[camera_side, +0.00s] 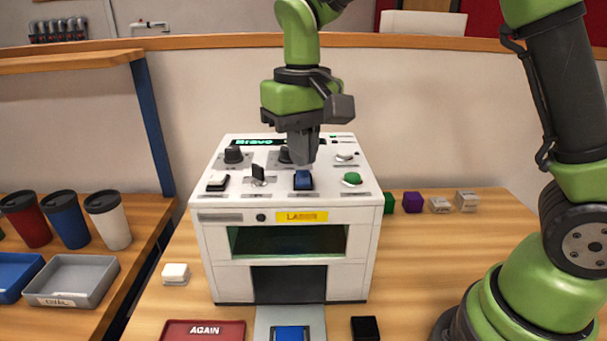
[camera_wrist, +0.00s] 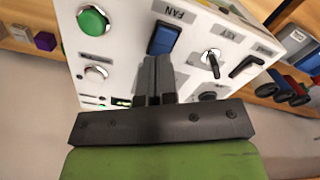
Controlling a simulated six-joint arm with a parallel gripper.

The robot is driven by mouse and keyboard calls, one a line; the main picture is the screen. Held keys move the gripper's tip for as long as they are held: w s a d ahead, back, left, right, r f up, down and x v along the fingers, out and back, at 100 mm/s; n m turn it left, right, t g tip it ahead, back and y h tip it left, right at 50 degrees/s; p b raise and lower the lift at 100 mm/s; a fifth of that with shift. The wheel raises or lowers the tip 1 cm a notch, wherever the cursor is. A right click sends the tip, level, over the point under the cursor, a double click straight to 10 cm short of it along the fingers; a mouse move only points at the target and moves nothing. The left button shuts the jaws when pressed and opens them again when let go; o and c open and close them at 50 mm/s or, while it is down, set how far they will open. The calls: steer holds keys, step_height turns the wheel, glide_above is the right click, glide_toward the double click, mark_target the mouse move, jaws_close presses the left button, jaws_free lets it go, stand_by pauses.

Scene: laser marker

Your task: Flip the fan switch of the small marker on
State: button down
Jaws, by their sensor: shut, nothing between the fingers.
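The small marker (camera_side: 210,255) is a white box machine with a sloped control panel on top and a yellow LASER label on its front. The fan switch (camera_side: 303,181) is a blue rocker on that panel. In the wrist view the blue fan switch (camera_wrist: 164,38) sits beside the word FAN. My gripper (camera_side: 304,158) is shut and empty, with its fingertips just above and behind the blue rocker. In the wrist view my gripper (camera_wrist: 156,62) points at the rocker's near end. I cannot tell whether the tips touch it.
A red AGAIN tray (camera_side: 203,332) and a black block (camera_side: 365,329) lie in front. Small cubes (camera_side: 412,202) stand at the right.

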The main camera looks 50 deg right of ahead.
mark_target(303, 172)
steer(key=shift+f, duration=0.8)
steer(key=shift+r, duration=3.55)
steer(key=shift+s, duration=0.1)
steer(key=s+d+r+m+t+y, duration=0.1)
steer(key=s+t, duration=0.6)
steer(key=s, duration=0.9)
steer(key=shift+s+d+y, duration=0.3)
steer(key=shift+d+y, duration=0.2)
steer(key=shift+d, duration=0.35)
steer(key=c, duration=1.8)
jaws_free()
steer(key=shift+r, duration=0.1)
